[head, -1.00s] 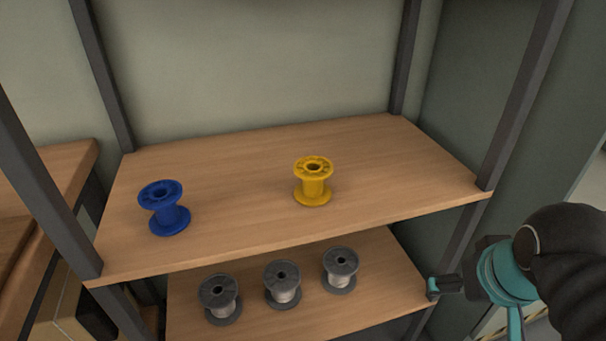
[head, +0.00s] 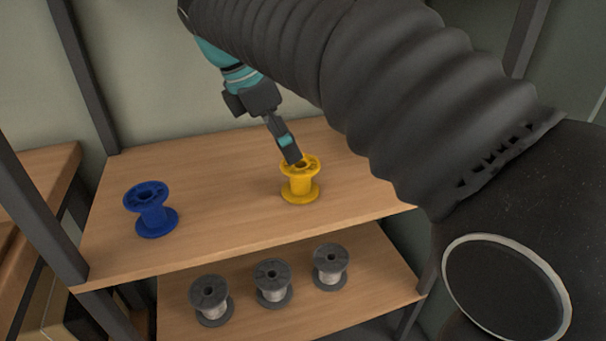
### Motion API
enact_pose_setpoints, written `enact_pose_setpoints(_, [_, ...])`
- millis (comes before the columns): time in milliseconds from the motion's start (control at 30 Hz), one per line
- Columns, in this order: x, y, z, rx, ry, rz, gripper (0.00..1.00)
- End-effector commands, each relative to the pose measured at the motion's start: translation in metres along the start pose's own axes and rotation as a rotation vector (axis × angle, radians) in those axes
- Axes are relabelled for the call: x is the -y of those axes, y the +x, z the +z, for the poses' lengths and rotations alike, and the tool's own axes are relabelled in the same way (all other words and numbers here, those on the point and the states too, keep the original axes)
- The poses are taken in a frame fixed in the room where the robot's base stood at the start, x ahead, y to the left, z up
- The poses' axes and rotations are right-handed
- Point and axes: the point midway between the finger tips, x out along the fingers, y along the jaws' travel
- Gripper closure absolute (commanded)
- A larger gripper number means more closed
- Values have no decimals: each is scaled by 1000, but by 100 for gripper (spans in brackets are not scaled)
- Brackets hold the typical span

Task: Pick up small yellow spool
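The yellow spool (head: 300,187) stands upright on the upper wooden shelf, right of the blue spool. My gripper (head: 291,155) reaches down from the upper left, with its fingertip end at the spool's top flange. It overlaps the flange's back left part in the picture. I cannot tell whether it touches the spool. Only one finger shows clearly, so the opening between the fingers is hidden.
A blue spool (head: 151,210) stands on the left of the upper shelf (head: 220,225). Three grey spools (head: 273,284) stand in a row on the lower shelf (head: 245,322). Dark posts (head: 82,75) frame the shelves. My arm covers the upper right.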

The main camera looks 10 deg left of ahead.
Motion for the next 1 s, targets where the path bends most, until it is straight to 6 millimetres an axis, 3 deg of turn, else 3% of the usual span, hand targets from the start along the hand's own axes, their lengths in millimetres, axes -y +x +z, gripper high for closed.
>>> enact_pose_setpoints(367, [0, 29, -3, 6, -27, -3, 0])
enact_pose_setpoints(700, [4, 70, 1, 6, -26, -2, 0])
enact_pose_setpoints(1000, [4, 73, 1, 6, -26, -2, 3])
